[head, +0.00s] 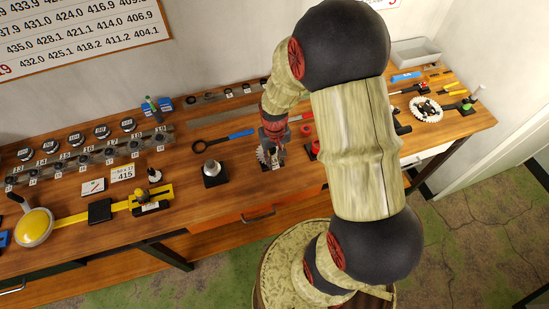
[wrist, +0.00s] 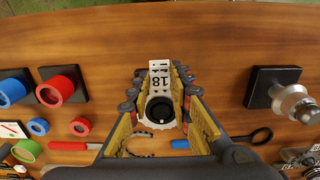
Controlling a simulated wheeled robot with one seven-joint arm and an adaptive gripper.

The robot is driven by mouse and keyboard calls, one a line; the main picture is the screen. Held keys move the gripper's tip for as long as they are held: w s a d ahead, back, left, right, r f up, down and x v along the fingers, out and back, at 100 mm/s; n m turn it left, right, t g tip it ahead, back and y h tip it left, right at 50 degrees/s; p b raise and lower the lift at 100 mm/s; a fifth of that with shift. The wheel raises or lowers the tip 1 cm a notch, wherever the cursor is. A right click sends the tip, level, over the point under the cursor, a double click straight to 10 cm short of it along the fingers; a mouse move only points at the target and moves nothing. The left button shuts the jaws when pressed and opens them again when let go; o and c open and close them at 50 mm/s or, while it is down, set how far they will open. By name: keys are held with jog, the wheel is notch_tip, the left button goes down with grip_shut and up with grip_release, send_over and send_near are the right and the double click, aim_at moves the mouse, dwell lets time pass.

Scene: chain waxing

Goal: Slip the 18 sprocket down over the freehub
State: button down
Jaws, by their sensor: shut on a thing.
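The 18 sprocket (wrist: 146,119) is a pale toothed ring around a dark round centre, between my fingers in the wrist view. A white tag marked 18 (wrist: 160,82) lies just beyond it. My gripper (wrist: 162,100) is shut on the sprocket, with yellow pads at both sides. In the head view my gripper (head: 271,151) is low over the bench, and the sprocket (head: 261,155) shows partly. I cannot tell if the sprocket is clear of what lies under it. The freehub (head: 211,167) is a silver stepped post on a black square base, left of my gripper; in the wrist view the freehub (wrist: 295,102) is at the right.
A blue-handled ring tool (head: 222,141) lies behind the freehub. Red and blue rings on black bases (wrist: 62,86) stand at the wrist view's left. A numbered rack (head: 90,155) and a yellow gauge (head: 150,196) are at the bench's left. Bare wood lies between gripper and freehub.

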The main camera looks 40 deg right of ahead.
jog(key=c, duration=1.5)
grip_release()
jog(key=shift+c, duration=0.2)
notch_tip(320, 180, up, 12)
jog(key=s+a+r+n+t+b, duration=0.3)
jog(key=s+a+r+t+b, duration=0.2)
jog(key=s+a+r+b, duration=0.3)
jog(key=s+a+b, duration=0.4)
jog(key=b, duration=0.1)
jog(key=shift+t, duration=0.3)
